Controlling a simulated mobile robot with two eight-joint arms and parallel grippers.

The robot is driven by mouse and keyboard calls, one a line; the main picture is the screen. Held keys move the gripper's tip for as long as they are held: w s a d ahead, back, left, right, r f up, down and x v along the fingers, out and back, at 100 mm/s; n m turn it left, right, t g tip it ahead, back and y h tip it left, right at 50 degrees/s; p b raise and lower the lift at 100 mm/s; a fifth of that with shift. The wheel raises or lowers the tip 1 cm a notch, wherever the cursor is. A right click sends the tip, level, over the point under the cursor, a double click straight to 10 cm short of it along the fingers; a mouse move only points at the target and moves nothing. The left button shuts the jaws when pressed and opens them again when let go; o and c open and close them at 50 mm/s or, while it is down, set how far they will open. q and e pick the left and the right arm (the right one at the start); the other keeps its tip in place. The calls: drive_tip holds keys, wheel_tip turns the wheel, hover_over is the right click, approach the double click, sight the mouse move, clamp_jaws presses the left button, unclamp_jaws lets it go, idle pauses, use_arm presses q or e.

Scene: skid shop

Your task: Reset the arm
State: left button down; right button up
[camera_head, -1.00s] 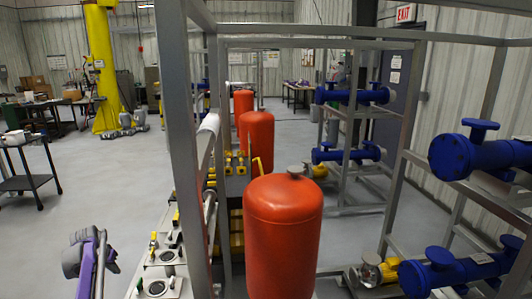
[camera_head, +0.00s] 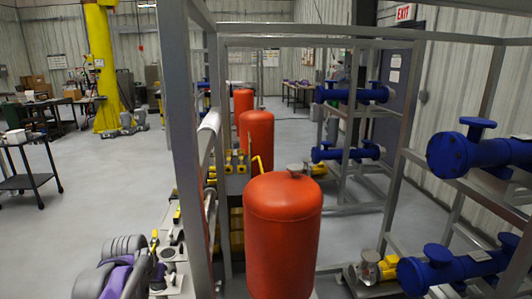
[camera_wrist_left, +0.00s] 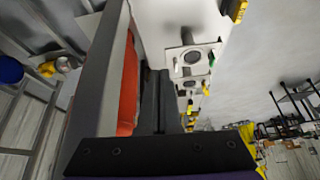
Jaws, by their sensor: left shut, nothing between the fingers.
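My left arm, grey and purple, shows at the lower left of the head view, beside the skid's panel. In the left wrist view the dark fingers of my left gripper (camera_wrist_left: 157,78) are together with nothing between them. They point along the skid, between a grey post (camera_wrist_left: 98,85) and the white panel (camera_wrist_left: 172,20) with round fittings. The fingertips' exact place in the head view is hard to make out. My right gripper is in neither view.
A grey skid frame (camera_head: 178,120) stands close to my left arm. Red tanks (camera_head: 283,235) stand inside it, with blue cylinders (camera_head: 480,155) at right. A black cart (camera_head: 30,182) is at far left. Open floor (camera_head: 95,190) lies left of the skid.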

use_arm(q)
drive_tip(key=s+d+f, duration=0.3)
drive_tip(key=s, duration=0.4)
drive_tip(key=s+d+f, duration=0.3)
drive_tip(key=s, duration=0.5)
drive_tip(key=s+d+f+t, duration=0.1)
drive_tip(key=s+d+f, duration=0.2)
drive_tip(key=s, duration=0.4)
drive_tip(key=shift+s+d+f+m, duration=0.2)
drive_tip(key=shift+s+d+m, duration=0.15)
drive_tip(key=shift+d, duration=0.15)
